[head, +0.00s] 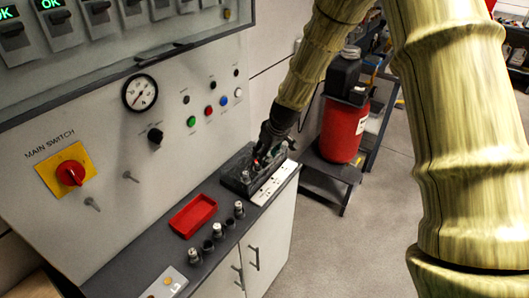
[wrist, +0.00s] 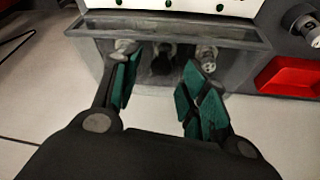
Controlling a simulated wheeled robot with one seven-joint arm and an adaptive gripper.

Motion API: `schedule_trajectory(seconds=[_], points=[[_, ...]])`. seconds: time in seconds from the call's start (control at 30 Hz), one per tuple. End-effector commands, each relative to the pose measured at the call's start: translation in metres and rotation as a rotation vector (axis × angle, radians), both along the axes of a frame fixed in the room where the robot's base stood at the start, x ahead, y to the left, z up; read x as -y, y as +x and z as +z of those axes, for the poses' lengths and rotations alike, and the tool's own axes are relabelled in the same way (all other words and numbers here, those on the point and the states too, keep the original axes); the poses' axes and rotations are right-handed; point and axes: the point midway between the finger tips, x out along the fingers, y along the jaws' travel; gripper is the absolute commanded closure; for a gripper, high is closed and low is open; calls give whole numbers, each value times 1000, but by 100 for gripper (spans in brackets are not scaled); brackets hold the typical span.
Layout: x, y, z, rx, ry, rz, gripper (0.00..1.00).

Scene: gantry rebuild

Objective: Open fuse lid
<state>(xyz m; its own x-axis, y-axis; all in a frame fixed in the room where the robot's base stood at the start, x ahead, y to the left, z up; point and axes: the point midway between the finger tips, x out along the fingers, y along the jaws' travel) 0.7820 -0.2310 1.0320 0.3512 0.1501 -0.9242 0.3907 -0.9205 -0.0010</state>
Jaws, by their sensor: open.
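The dark grey fuse box (head: 238,183) sits at the far right end of the counter. In the wrist view its front and top edge (wrist: 235,38) show, with several round light and dark fuse parts in a row. I cannot clearly tell the lid apart from the box or whether it is open. My gripper (head: 262,153) is over the box in the head view, pointing down. In the wrist view my gripper (wrist: 160,72) has its green-padded fingers apart, with the middle dark fuse part between them. The fingertips overlap the box's near side; contact cannot be told.
A white strip with green dots (wrist: 170,5) lies beside the box. A red tray (head: 192,215) and several small fuses (head: 218,229) are on the counter. The panel with a red main switch (head: 70,173) rises behind. A red canister (head: 344,130) stands right on a dark stand.

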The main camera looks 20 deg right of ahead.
Motion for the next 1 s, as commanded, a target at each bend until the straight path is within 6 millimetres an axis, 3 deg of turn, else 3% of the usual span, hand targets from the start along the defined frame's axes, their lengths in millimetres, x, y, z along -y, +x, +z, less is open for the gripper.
schedule_trajectory(seconds=[0.2, 0.6, 0.67, 0.87, 1.0], points=[[-2, 5, -13, 0, 0, -1, 56], [-3, 7, -17, 1, 0, 0, 56], [-3, 6, -17, 1, 0, 0, 63], [-3, 6, -17, 1, 0, 0, 100], [-2, 7, -17, 1, 0, 0, 100]])
